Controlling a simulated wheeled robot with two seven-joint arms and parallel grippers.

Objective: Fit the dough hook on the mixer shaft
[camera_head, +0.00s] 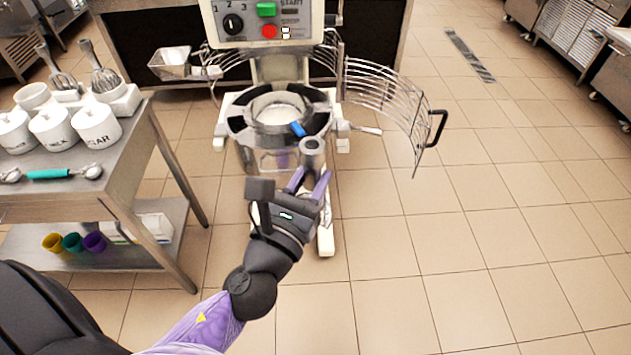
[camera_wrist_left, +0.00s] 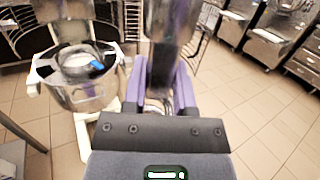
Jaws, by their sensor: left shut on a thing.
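My left gripper (camera_head: 310,184) has purple fingers shut on the dough hook (camera_head: 312,148), a grey metal piece with a round hollow top end. It is upright in front of the mixer bowl (camera_head: 238,124), apart from the mixer (camera_head: 262,40). In the left wrist view the hook (camera_wrist_left: 172,35) rises between the fingers (camera_wrist_left: 160,88), and its upper end runs out of the frame. The hook's lower part is hidden by the gripper. The mixer shaft cannot be made out. My right gripper is not in view.
The wire guard (camera_head: 385,98) stands swung open to the right of the bowl. A blue item (camera_head: 298,129) shows at the bowl's front rim. A steel table (camera_head: 120,180) with white canisters (camera_head: 97,127) and whisks (camera_head: 100,75) stands at left.

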